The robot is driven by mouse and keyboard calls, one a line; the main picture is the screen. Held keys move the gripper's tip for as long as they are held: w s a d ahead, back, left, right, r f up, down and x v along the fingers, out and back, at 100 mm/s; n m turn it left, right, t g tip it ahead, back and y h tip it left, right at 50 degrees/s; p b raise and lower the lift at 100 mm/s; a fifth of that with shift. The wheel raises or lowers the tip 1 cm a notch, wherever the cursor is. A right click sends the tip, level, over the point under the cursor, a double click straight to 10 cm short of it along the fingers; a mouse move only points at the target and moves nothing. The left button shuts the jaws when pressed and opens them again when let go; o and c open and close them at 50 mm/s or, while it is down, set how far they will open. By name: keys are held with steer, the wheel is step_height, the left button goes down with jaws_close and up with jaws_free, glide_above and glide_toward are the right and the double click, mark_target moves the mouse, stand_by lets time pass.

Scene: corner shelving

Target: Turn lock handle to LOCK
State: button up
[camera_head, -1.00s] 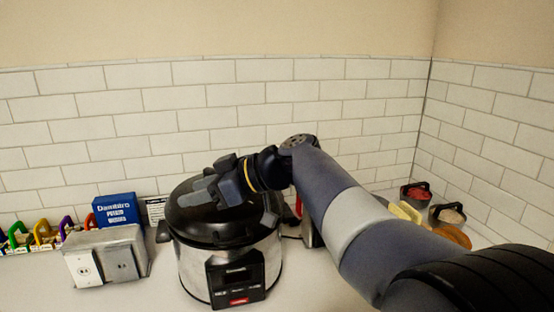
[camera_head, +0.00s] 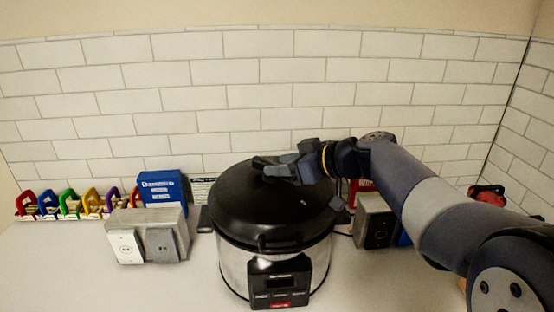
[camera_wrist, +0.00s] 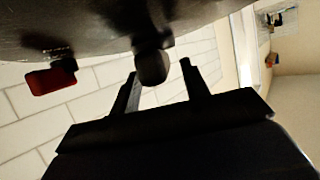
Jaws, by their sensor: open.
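The black-and-steel pressure cooker (camera_head: 232,215) stands on the counter with its dark lid (camera_head: 300,218) on. My gripper (camera_head: 268,168) is over the top of the lid in the head view. In the wrist view, my gripper (camera_wrist: 160,80) is open. A dark rounded handle (camera_wrist: 152,66) under the lid surface shows between and just beyond the two fingertips. I cannot tell whether the fingers touch it. A red tab (camera_wrist: 50,79) sits to its left. The LOCK marking cannot be read, and my gripper hides part of the lid top.
A grey double outlet box (camera_head: 165,238) and a blue box (camera_head: 162,188) stand left of the cooker. Several coloured padlocks (camera_head: 68,205) line the wall further left. A metal box (camera_head: 375,222) stands close on the right. The tiled wall (camera_head: 250,95) is behind. Bare counter lies at front left.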

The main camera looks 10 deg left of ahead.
steer(key=shift+x, duration=1.05)
jaws_close()
steer(key=b, duration=0.1)
steer(key=m+t+b, duration=0.1)
steer(key=b, duration=0.1)
steer(key=shift+s+f+t+h, duration=0.1)
steer(key=shift+f+t+h, duration=0.2)
steer(key=shift+f+h, duration=0.1)
steer(key=shift+a+r+m+t+h+b, duration=0.1)
steer(key=shift+r+m+t+h+b, duration=0.2)
steer(key=shift+m+t+h, duration=0.7)
steer(key=shift+m+t, duration=0.2)
steer(key=shift+m, duration=0.4)
